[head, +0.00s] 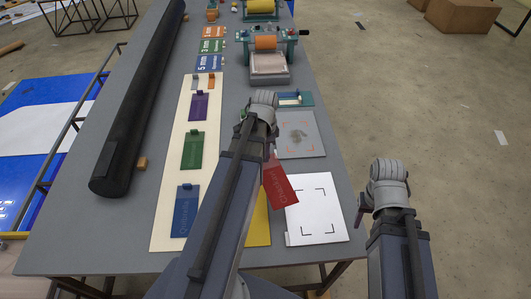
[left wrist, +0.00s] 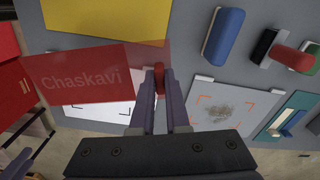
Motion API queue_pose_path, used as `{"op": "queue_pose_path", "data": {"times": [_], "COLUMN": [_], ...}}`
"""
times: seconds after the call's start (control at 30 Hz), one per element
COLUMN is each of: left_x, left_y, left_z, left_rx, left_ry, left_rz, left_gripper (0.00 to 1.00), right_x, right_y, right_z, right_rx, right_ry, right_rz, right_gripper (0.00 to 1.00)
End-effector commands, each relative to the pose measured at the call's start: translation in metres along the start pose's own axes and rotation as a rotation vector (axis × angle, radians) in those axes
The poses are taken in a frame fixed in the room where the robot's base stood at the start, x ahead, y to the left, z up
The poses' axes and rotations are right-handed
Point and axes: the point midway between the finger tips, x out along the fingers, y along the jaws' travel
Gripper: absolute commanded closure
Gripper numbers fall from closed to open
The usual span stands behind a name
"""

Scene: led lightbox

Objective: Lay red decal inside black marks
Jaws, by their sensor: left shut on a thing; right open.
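The red decal (head: 279,184), a flat translucent sheet with pale lettering, is held tilted above the work table. It shows larger in the left wrist view (left wrist: 85,76). My left gripper (left wrist: 159,88) is shut on its red tab; in the head view my arm hides the fingers. The white panel (head: 315,216) with black corner marks lies at the table's near right. The decal overhangs its upper left part and covers part of it in the left wrist view. My right gripper (head: 384,184) is open, beyond the table's right edge, away from the decal.
A grey panel (head: 300,134) with orange marks and a dark smudge lies behind the white one. A yellow panel (head: 258,222) is beside it. A cream strip (head: 172,180) carries blue, green and purple decals. A black roll (head: 140,100) lines the left; a roller machine (head: 268,55) stands behind.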

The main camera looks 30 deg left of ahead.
Motion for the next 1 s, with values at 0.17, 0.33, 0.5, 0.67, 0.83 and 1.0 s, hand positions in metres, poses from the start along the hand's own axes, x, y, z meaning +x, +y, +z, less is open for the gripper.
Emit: {"op": "queue_pose_path", "data": {"times": [0.17, 0.33, 0.5, 0.67, 0.83, 1.0], "left_x": [0.017, 0.033, 0.051, 0.067, 0.058, 0.049], "left_y": [0.0, 0.0, 0.0, 0.0, 0.006, 0.022], "left_z": [0.0, 0.0, 0.0, 0.0, -0.024, -0.064], "left_rx": [0.0, 0.0, 0.0, 0.0, 0.042, 0.116], "left_ry": [0.0, 0.0, 0.0, 0.0, 0.0, 0.0], "left_rz": [0.0, 0.0, 0.0, 0.0, 0.0, 0.001], "left_gripper": [1.0, 1.0, 1.0, 1.0, 1.0, 1.0], "right_x": [0.017, 0.033, 0.051, 0.066, 0.058, 0.048], "right_y": [-0.002, -0.003, -0.005, -0.006, -0.005, -0.004], "right_z": [-0.001, -0.002, -0.003, -0.004, -0.004, -0.003], "right_rx": [-0.001, -0.003, -0.005, -0.006, -0.007, -0.007], "right_ry": [0.0, 0.0, 0.0, 0.0, 0.0, 0.0], "right_rz": [0.0, 0.001, 0.001, 0.001, 0.002, 0.002], "right_gripper": [0.5, 0.5, 0.5, 0.5, 0.5, 0.5]}}
